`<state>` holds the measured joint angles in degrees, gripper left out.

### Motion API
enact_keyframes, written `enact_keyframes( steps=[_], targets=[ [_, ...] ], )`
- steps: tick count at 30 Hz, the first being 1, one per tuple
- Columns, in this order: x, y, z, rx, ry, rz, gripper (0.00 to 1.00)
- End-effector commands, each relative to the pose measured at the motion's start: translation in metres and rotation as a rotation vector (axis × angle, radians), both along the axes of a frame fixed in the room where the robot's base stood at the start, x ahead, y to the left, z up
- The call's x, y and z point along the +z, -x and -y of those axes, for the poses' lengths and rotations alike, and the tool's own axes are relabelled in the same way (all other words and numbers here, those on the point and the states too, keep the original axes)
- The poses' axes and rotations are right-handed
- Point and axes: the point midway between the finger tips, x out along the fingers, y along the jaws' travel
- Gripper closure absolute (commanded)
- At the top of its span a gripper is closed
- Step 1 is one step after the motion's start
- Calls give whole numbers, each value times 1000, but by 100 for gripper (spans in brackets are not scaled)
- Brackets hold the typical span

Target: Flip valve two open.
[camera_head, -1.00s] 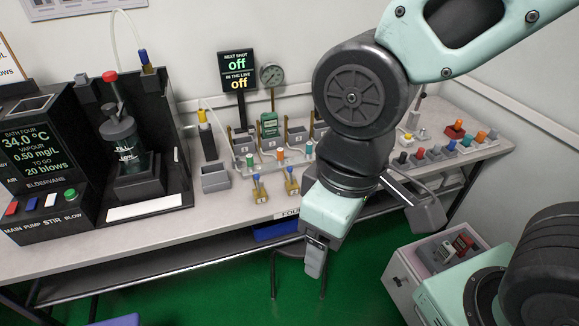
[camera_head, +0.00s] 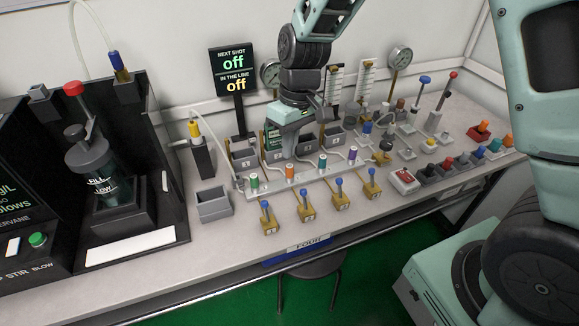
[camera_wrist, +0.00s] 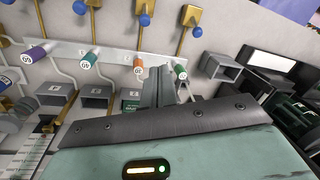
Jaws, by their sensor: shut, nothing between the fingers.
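A row of gold valves with blue-ball levers stands along the table's front: the leftmost (camera_head: 269,224), the second (camera_head: 306,212), the third (camera_head: 341,201) and the rightmost (camera_head: 372,188). Their levers look upright. I cannot read which is valve two. Behind them a pale rail (camera_head: 305,176) carries green (camera_head: 254,181), orange (camera_head: 290,172), blue (camera_head: 322,161) and purple (camera_head: 352,153) knobs. My gripper (camera_head: 287,154) is over the rail near the orange knob, behind the gold valves. In the wrist view its shut, empty fingers (camera_wrist: 158,72) point between the orange (camera_wrist: 139,64) and green (camera_wrist: 180,70) knobs.
Grey boxes (camera_head: 244,158) stand behind the rail, with gauges and a display (camera_head: 234,72) further back. An open grey bin (camera_head: 214,208) and a black apparatus (camera_head: 110,180) are to the left. Coloured buttons crowd the right. The front table strip is mostly clear.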

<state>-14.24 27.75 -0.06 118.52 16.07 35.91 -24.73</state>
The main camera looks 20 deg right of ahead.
Motion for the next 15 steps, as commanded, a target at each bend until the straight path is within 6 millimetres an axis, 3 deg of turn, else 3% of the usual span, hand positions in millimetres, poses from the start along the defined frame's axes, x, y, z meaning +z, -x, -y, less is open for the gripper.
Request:
enact_keyframes(
  steps=[4,15],
  targets=[
    [-7,-9,7,-7,4,1,100],
    [-9,-9,6,-7,3,0,100]
  ],
)
